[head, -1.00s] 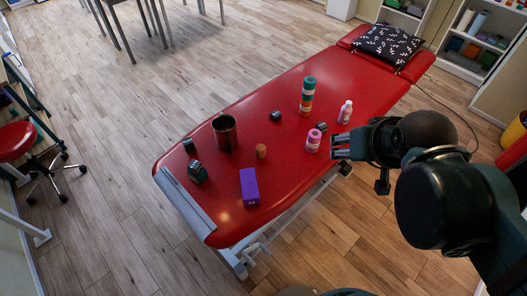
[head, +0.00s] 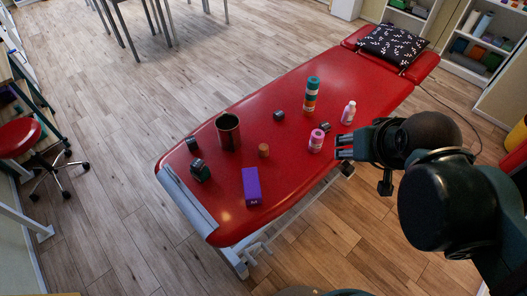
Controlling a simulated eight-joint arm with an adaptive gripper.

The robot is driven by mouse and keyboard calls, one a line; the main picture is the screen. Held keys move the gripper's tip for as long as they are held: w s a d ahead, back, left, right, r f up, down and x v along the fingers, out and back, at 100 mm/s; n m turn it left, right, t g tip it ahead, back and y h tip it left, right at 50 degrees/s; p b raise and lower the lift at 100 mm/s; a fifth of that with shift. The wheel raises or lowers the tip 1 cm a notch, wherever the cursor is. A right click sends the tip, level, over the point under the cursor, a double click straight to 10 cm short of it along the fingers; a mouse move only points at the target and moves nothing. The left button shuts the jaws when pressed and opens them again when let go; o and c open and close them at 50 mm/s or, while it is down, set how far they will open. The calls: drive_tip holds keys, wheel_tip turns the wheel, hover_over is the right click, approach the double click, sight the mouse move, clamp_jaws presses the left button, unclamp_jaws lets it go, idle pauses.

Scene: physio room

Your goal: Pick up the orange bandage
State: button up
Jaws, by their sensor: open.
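A small orange-brown roll (head: 263,150), which looks like the orange bandage, stands on the red treatment table (head: 345,75) near its middle. My gripper (head: 344,147) is open and empty at the table's right edge. It is to the right of the roll and apart from it, with the pink container (head: 316,141) between them in the picture.
A dark metallic cup (head: 228,133) stands left of the roll and a purple box (head: 251,187) in front. A white-and-pink bottle (head: 348,112) stands near my gripper. Several small dark items, including one (head: 279,115), are spread around. A patterned pillow (head: 392,45) lies at the far end.

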drive_tip(key=shift+w, duration=0.1)
drive_tip(key=m+g+b, duration=0.7)
drive_tip(key=m+b, duration=0.2)
drive_tip(key=m, duration=1.1)
hover_over(263, 147)
wheel_tip(263, 147, down, 32)
drive_tip(key=shift+d+f, duration=0.1)
drive_tip(key=shift+f, duration=0.1)
drive_tip(key=shift+w+a+f, duration=0.1)
drive_tip(key=shift+a+f, duration=0.1)
drive_tip(key=shift+f, duration=0.2)
drive_tip(key=shift+f, duration=0.15)
